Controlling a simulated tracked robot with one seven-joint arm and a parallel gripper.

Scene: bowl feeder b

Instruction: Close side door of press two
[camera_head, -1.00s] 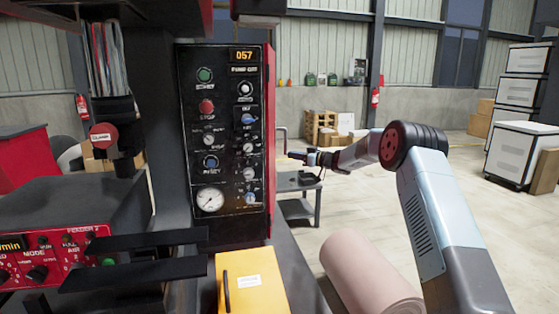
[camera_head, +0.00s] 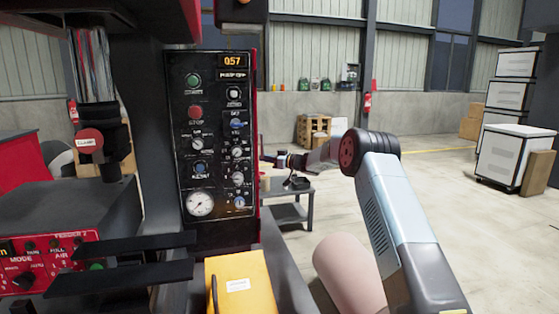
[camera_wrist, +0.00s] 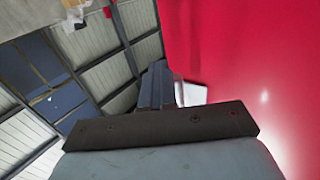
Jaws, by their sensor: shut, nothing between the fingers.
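The press stands at left in the head view, with a black control panel (camera_head: 217,135) reading 057. A narrow red strip (camera_head: 262,115) runs down the panel's right edge; this looks like the side door seen almost edge-on. My gripper (camera_head: 268,158) is at the end of my arm, just right of that strip; I cannot tell if it touches. In the wrist view a large red surface (camera_wrist: 245,70) fills the right side, beside the shut, empty fingers (camera_wrist: 160,80). A small white piece (camera_wrist: 192,95) shows by the fingers. The door's latch is not clearly visible.
A grey bench (camera_head: 290,205) is behind my gripper. Open floor (camera_head: 440,200) lies right of my arm.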

